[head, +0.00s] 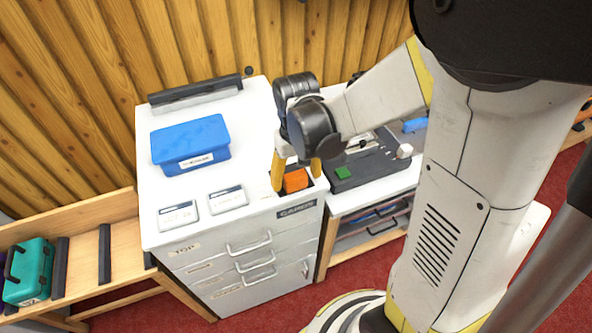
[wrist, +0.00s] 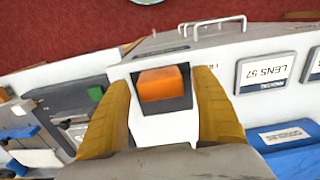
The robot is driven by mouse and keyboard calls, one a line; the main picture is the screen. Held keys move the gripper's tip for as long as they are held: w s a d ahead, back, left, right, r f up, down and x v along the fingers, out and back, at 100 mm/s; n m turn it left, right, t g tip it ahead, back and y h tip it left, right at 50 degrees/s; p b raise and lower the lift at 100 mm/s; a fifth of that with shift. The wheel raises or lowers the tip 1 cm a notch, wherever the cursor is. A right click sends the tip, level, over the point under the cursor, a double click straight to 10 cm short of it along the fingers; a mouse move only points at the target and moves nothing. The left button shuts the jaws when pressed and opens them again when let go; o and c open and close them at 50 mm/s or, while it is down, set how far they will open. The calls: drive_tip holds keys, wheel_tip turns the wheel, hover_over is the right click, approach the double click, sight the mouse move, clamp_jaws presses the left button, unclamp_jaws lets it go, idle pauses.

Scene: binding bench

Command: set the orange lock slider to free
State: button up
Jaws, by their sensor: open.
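The orange lock slider (head: 295,181) is a small block in a dark recess on the white cabinet top, near its front right corner. In the wrist view the orange slider (wrist: 161,84) sits between my two yellow fingers, toward one end of its dark slot. My gripper (head: 294,178) is open and points down over the slider, with one finger on each side. The wrist view shows my gripper (wrist: 166,95) with gaps between the fingers and the block. Whether the fingertips touch the top cannot be told. No lock markings are readable.
A blue box (head: 190,145) and two label cards (head: 178,214) lie left on the cabinet top. A dark device with a green button (head: 343,173) stands close right of the slider. Drawer handles (head: 250,247) project from the front. A teal case (head: 28,272) stands far left.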

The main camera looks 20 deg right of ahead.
sight(296, 176)
wheel_tip(296, 176, up, 12)
idle(0.4)
drive_tip(key=shift+f, duration=0.1)
